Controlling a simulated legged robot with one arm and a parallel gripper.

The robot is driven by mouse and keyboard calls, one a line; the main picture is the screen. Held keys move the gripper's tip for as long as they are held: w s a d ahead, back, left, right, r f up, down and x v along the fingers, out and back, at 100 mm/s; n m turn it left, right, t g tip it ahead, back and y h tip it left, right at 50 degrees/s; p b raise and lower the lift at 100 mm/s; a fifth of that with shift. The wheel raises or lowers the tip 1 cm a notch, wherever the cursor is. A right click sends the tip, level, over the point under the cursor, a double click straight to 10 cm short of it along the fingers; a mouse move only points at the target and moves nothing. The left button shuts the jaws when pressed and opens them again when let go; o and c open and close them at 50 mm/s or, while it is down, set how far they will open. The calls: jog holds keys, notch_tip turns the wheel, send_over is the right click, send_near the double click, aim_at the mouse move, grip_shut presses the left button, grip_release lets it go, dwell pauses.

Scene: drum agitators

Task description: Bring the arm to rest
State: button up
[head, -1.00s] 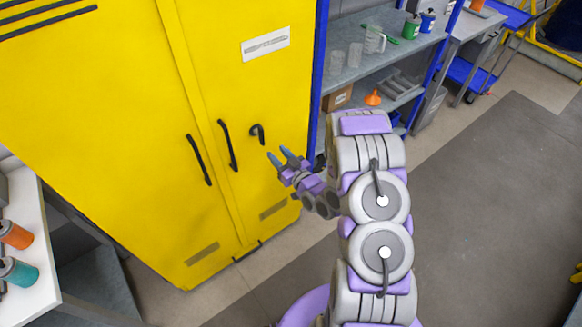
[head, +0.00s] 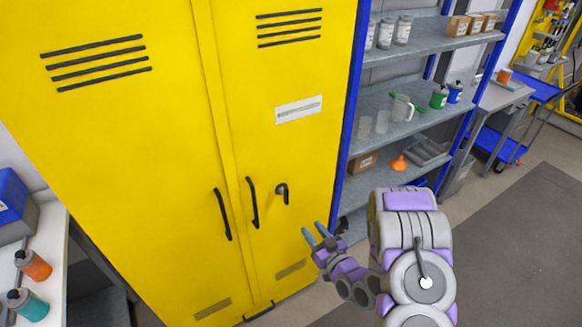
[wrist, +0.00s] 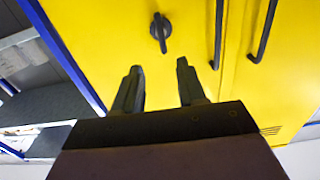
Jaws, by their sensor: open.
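My gripper (head: 315,236) is open and empty, with its two fingers apart. It stands in front of the yellow cabinet (head: 165,180), below and to the right of the black turn handle (head: 282,193). In the wrist view my gripper (wrist: 159,75) points toward the cabinet, with the turn handle (wrist: 161,32) beyond the gap between the fingers. The fingers look apart from the handle. My arm is bent at the lower right of the head view. Both cabinet doors look shut.
A blue-framed shelf (head: 425,65) with jars, boxes, jugs and an orange funnel (head: 400,163) stands right of the cabinet. A white bench (head: 50,265) with orange and teal containers is at the left. Grey floor (head: 510,240) lies open at the right.

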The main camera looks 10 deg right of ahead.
jog(key=shift+w, duration=0.1)
jog(key=s+d+r+g+h+b, duration=0.2)
jog(key=s+d+r+g+h, duration=0.2)
jog(key=d+r+g+h, duration=0.45)
jog(key=s+a+r+m+g+y, duration=0.1)
jog(key=s+a+r+g, duration=0.2)
jog(key=s, duration=0.8)
jog(key=s+a+r+m+g+y+b, duration=0.1)
jog(key=s+a+r+g, duration=0.3)
jog(key=s, duration=0.7)
jog(key=s+a+r+m+g+y, duration=0.1)
jog(key=s+a+r+g, duration=0.2)
jog(key=s+a, duration=0.4)
jog(key=s, duration=0.4)
jog(key=shift+r, duration=0.2)
jog(key=shift+d+g, duration=0.1)
jog(key=shift+g, duration=0.15)
